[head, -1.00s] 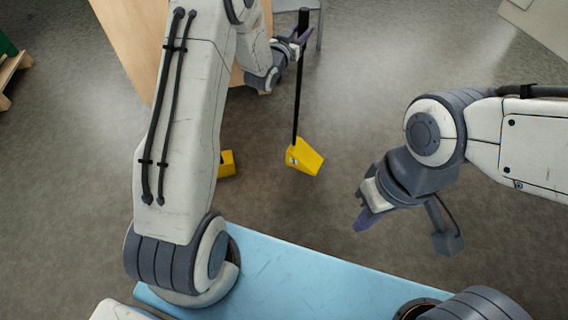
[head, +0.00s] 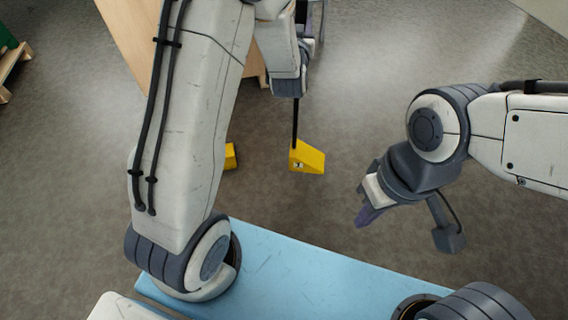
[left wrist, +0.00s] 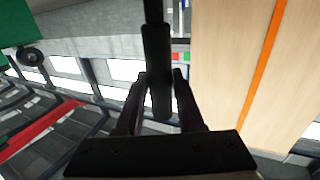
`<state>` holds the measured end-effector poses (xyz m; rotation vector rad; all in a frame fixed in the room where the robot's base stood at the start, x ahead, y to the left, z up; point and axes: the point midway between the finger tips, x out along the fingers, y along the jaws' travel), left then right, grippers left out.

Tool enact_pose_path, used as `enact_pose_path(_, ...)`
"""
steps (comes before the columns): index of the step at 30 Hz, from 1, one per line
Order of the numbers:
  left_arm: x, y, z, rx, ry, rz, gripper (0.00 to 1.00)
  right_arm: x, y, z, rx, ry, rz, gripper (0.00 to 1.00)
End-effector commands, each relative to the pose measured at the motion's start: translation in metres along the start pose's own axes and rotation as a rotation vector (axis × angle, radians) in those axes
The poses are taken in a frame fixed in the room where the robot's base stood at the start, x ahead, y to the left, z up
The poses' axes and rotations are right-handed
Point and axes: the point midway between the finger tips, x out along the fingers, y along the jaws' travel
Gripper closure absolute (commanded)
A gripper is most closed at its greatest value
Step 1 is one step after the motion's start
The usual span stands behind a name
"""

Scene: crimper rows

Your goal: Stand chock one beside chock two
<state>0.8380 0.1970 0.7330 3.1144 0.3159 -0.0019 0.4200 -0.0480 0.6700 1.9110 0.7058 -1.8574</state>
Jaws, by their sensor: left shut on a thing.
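A yellow wedge-shaped chock (head: 309,157) with a thin upright black rod (head: 295,125) is in the middle of the head view. My left gripper (left wrist: 159,85) is shut on the rod's thick black grip (left wrist: 157,60); in the head view my own wrist mostly hides it. I cannot tell whether this chock touches the floor. A second yellow chock (head: 231,156) is to its left, partly hidden behind my left arm, with a gap between them. No labels tell which is chock one. My right gripper (head: 366,208) is right of the chocks, apart from both; its finger gap is unclear.
A tall light wooden panel (head: 135,50) stands behind the chocks at the upper left. A pallet (head: 12,68) is at the far left edge. The grey floor (head: 400,60) is clear around and right of the chocks.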

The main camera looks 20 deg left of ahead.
Motion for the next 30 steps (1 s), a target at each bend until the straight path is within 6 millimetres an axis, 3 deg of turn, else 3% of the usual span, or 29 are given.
enact_pose_path(6, -0.001, -0.001, -0.007, -0.008, 0.017, -0.001, 1.0, 0.008, 0.001, 0.0, 0.0, 0.0, 0.0, 1.0)
enact_pose_path(11, 0.004, -0.011, 0.0, -0.006, 0.016, -0.004, 1.0, 0.012, 0.001, 0.001, 0.0, 0.0, 0.0, 1.0)
enact_pose_path(24, 0.033, -0.083, 0.047, -0.005, 0.017, -0.005, 1.0, 0.04, 0.003, 0.002, 0.0, 0.0, 0.0, 1.0)
enact_pose_path(30, 0.042, -0.104, 0.06, -0.006, 0.016, -0.002, 1.0, 0.047, 0.003, 0.002, 0.0, 0.0, 0.0, 1.0)
